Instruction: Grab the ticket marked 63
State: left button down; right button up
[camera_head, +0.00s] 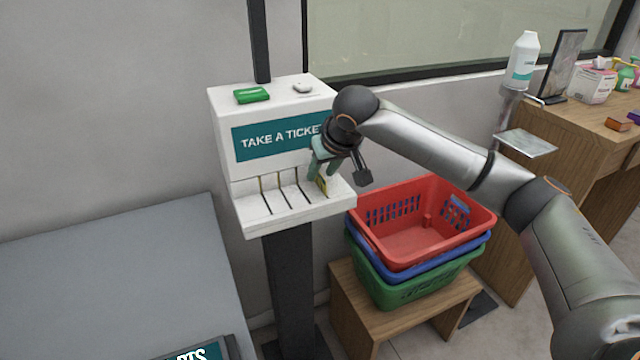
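A white ticket dispenser (226,135) with a teal "TAKE A TICKET" sign stands on a dark post. Its lower ledge has several dark slots, and thin tickets (279,181) stand in them almost edge-on. A yellowish ticket (322,186) shows at the rightmost slot, just under my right gripper (322,173). The gripper points down at it, its teal fingers apart on either side of the ticket's upper part. I cannot tell whether they touch it. No number is readable on any ticket, so the 63 cannot be made out. My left gripper is out of view.
A green object (252,95) and a small white one lie on the dispenser's top. Stacked red, blue and green baskets (420,190) sit on a wooden stool (345,300) beneath my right arm. A grey surface (110,270) lies left; a wooden counter (560,130) stands right.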

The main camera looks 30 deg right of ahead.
jog(key=shift+x, duration=1)
grip_shut()
